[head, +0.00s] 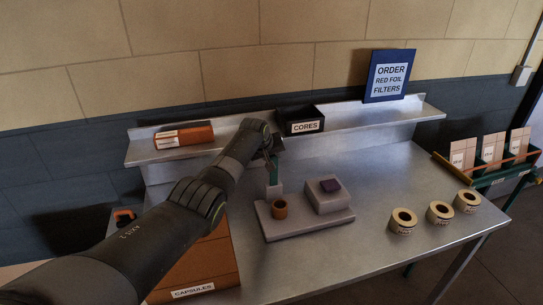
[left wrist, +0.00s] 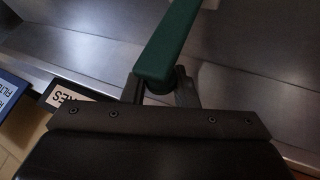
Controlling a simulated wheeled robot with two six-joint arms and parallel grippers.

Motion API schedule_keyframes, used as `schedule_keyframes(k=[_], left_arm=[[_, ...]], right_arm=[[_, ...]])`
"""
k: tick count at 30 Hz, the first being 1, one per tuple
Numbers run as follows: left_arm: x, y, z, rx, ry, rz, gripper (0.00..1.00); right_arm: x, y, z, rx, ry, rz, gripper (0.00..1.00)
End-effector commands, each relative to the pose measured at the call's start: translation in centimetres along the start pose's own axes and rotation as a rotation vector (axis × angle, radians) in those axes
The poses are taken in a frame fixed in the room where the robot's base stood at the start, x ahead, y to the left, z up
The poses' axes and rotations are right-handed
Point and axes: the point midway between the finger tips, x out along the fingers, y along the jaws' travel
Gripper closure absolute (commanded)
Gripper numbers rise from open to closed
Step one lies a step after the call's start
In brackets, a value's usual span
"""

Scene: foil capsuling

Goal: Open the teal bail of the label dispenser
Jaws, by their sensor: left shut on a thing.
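The label dispenser (head: 335,222) sits on the metal bench, a grey base with a raised block, a dark purple piece on it and an orange-brown roll (head: 280,209) at its left. The teal bail (head: 274,172) stands up at the dispenser's back left, its upper part near my left gripper (head: 272,150). In the left wrist view the bail (left wrist: 178,40) is a long teal bar whose end lies between the fingers of my left gripper (left wrist: 162,88). The left gripper is shut on the bail. My left arm hides part of the bench. My right gripper is not in view.
A black CORES box (head: 301,121) and an orange box (head: 184,136) stand on the back shelf. A CAPSULES box (head: 205,268) is beside my left arm. Several label rolls (head: 439,212) stand right of the dispenser, before a rack (head: 490,172) of cards. Bare bench lies between.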

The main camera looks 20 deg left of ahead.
Motion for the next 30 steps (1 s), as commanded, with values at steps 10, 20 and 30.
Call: schedule_keyframes(k=[10, 20, 30], left_arm=[[0.2, -0.3, 0.2, 0.000, -0.004, -0.006, 0.58], [0.1, -0.1, 0.1, 0.000, -0.004, -0.003, 0.55], [-1.7, -0.1, 0.0, 0.000, -0.003, -0.002, 0.55]], right_arm=[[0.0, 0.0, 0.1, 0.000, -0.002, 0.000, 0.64], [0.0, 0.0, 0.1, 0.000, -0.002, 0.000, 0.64], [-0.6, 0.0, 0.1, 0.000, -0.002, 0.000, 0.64]])
